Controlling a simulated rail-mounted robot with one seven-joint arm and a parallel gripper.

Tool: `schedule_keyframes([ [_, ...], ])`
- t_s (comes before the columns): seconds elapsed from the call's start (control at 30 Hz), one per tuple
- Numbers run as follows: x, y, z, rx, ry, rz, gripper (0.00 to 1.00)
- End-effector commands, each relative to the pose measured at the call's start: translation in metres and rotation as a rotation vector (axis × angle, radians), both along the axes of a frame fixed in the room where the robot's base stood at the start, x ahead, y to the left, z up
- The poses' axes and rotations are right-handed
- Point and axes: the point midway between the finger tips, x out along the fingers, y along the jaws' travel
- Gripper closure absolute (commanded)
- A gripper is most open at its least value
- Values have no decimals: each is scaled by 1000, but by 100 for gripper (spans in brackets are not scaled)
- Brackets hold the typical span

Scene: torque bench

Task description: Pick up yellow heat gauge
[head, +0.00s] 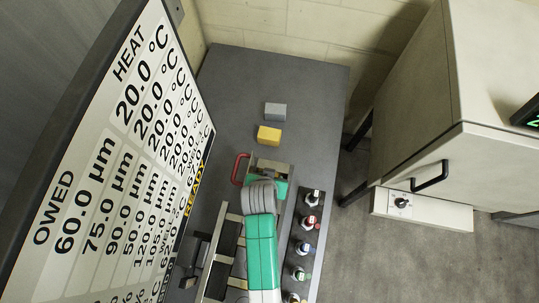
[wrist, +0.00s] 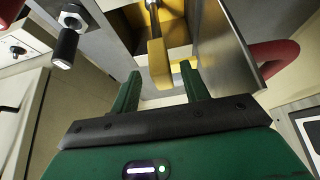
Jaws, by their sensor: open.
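In the wrist view a yellow piece (wrist: 159,66) with a metal rod above it hangs below a metal housing (wrist: 215,35) with yellow inner faces. I take it for the heat gauge, but cannot be sure. My gripper (wrist: 160,69) is open, its two green fingers apart with the yellow piece between or just beyond them; contact cannot be told. In the head view a yellow block (head: 269,135) lies on the grey bench (head: 225,95), above the housing. My arm hides most of the gripper there.
A red handle (head: 240,168) stands at the housing's left side. A grey block (head: 275,111) lies beyond the yellow block. A row of several knobbed tools (head: 308,222) runs along the bench's right side. A large display (head: 120,150) rises on the left.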

Motion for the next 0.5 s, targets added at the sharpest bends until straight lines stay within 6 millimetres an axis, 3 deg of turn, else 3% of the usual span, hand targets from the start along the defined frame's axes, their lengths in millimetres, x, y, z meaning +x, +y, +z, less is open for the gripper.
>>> schedule_keyframes([
  [0.17,14,0,-23,0,0,0,55],
  [0.43,16,-1,-26,0,-2,1,55],
  [0.5,16,-1,-26,0,-2,1,68],
])
